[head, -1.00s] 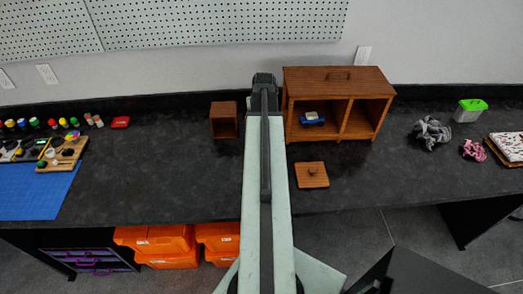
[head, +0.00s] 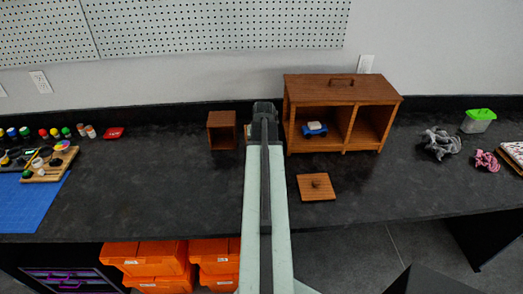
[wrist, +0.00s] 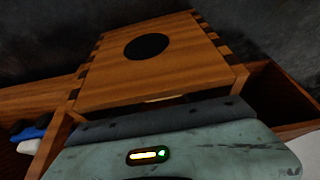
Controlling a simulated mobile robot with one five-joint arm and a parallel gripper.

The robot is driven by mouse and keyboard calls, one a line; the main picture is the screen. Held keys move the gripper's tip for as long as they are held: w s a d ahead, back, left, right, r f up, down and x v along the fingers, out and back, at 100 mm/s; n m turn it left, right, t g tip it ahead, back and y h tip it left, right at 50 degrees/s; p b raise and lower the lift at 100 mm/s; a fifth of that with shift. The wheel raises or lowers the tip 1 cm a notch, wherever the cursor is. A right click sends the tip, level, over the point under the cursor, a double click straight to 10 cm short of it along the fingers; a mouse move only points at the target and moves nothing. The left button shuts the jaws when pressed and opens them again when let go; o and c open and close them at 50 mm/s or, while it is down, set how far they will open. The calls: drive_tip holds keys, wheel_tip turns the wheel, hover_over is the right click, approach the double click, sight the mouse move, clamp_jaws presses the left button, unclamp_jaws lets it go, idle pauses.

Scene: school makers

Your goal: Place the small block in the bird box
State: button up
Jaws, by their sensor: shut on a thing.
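In the wrist view, a brown wooden box (wrist: 150,75) with jointed edges and a round dark hole, which looks like the bird box, stands just beyond my gripper (wrist: 162,106). My gripper is shut. A thin pale sliver (wrist: 165,98), likely the small block, shows at the edge of its dark fingers. The rest of the held thing is hidden. In the head view my arm covers the fingertips, and the end of my gripper (head: 264,107) is over the back of the counter. I cannot match the holed box to a box there with certainty.
A two-compartment wooden cabinet (head: 343,90) stands right of my arm, with a blue toy (head: 315,129) inside its left compartment. A small open wooden box (head: 221,119) stands left. A knobbed wooden lid (head: 330,192) lies in front. The counter (head: 150,195) is mostly clear left of my arm.

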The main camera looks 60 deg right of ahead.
drive_tip(key=shift+r, duration=0.1)
drive_tip(key=o, duration=1.3)
drive_tip(key=shift+r, duration=0.15)
drive_tip(key=p+v, duration=1.1)
drive_tip(key=v, duration=0.1)
drive_tip(key=shift+a, duration=0.1)
